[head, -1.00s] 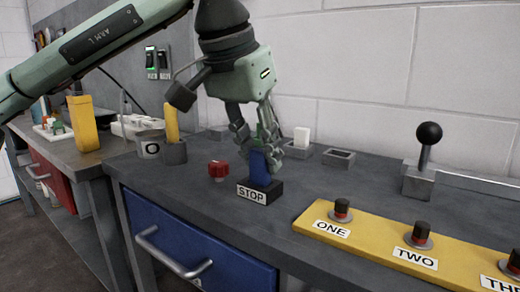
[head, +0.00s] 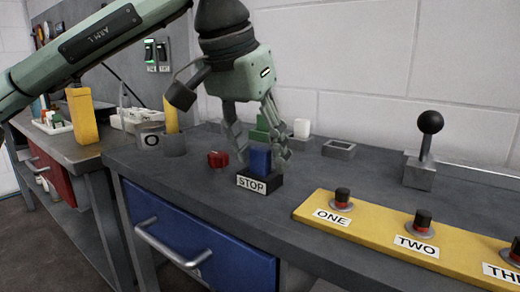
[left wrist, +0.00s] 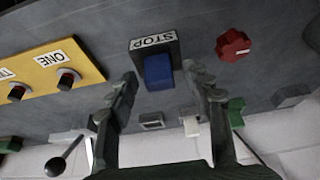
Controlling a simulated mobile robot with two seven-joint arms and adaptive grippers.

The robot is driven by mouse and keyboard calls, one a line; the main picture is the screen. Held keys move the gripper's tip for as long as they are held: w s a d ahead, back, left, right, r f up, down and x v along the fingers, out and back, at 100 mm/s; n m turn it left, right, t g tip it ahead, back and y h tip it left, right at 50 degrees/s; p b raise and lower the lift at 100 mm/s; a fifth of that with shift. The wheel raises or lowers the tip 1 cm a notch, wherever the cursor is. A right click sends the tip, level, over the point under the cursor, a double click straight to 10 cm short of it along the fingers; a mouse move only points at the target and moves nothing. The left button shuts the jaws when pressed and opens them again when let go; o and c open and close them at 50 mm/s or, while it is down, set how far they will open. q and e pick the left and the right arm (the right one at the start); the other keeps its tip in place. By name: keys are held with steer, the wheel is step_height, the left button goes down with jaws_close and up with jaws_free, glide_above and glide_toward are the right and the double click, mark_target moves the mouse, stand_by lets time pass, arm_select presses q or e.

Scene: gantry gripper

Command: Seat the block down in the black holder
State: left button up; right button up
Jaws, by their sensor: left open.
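The block also shows in the left wrist view (left wrist: 158,72), in the black holder (left wrist: 140,42). My left gripper (head: 258,158) is open, its fingers spread to either side of the block. In the left wrist view the open fingers (left wrist: 160,83) stand apart from the block with gaps on both sides. How deep the block sits in the holder is hard to tell. My right gripper is not in view.
A red knob (head: 218,159) stands just left of the holder. A green block (head: 262,130) and a white block (head: 302,128) stand behind it. A yellow button panel (head: 380,225) lies to the right, and a lever (head: 424,155) stands behind the panel.

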arm_select(q)
steer(key=shift+r, duration=0.15)
steer(key=v, duration=1.2)
